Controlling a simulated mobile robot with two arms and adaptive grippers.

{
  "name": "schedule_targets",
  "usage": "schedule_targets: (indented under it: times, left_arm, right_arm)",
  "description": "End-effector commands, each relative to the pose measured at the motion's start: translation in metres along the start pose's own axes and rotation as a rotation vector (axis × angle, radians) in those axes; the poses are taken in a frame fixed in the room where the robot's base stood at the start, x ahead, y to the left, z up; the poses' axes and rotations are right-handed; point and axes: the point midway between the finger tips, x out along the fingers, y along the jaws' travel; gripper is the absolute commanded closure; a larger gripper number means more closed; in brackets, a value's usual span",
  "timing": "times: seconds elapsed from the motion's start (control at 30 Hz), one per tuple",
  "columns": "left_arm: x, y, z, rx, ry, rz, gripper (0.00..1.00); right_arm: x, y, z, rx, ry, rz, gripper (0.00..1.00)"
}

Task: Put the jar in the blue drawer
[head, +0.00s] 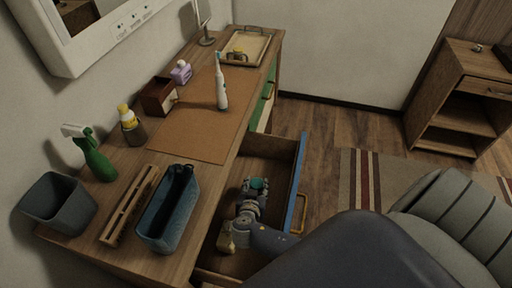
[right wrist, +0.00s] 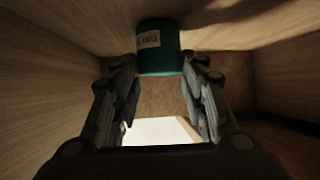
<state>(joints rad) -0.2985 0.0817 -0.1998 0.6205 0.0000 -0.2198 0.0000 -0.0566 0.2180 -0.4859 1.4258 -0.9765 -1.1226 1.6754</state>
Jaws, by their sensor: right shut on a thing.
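The teal jar (head: 259,184) is inside the open blue drawer (head: 298,180), near its far end. My right gripper (head: 252,190) reaches down into this drawer and is shut on the jar. In the right wrist view the jar (right wrist: 158,50), with a pale label, sits between the fingertips of the right gripper (right wrist: 160,72), and the drawer's wooden walls surround it. I cannot tell whether the jar touches the drawer bottom. My left gripper is not in view.
A small tan item (head: 228,238) lies in the drawer beside my wrist. The desk above holds a blue-grey bin (head: 168,215), a green spray bottle (head: 95,158), a toothbrush (head: 221,88) and a tray (head: 262,45). A grey chair (head: 450,220) stands at right.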

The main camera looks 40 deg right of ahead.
Motion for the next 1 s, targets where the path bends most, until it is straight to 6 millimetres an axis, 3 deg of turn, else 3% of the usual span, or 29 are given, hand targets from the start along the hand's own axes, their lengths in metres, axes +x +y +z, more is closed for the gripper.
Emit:
schedule_targets:
  times: [0.2, 0.23, 0.3, 0.33, 0.77, 1.0]
  left_arm:
    - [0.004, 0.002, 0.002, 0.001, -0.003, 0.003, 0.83]
    - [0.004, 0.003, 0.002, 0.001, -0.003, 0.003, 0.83]
    - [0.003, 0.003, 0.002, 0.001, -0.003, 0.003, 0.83]
    - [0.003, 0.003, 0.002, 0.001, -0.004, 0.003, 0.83]
    - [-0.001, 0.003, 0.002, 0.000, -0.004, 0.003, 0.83]
    - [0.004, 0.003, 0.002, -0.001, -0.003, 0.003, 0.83]
  right_arm:
    - [0.002, 0.000, 0.003, 0.001, 0.000, 0.000, 0.86]
    - [0.001, 0.000, 0.003, 0.001, -0.001, 0.001, 0.58]
    - [0.001, 0.000, 0.002, 0.000, -0.001, 0.001, 0.42]
    - [0.001, 0.000, 0.002, 0.000, -0.001, 0.001, 0.40]
    - [-0.003, 0.000, -0.001, -0.001, -0.001, 0.000, 0.40]
    - [-0.043, 0.000, 0.003, 0.003, -0.005, -0.002, 0.40]
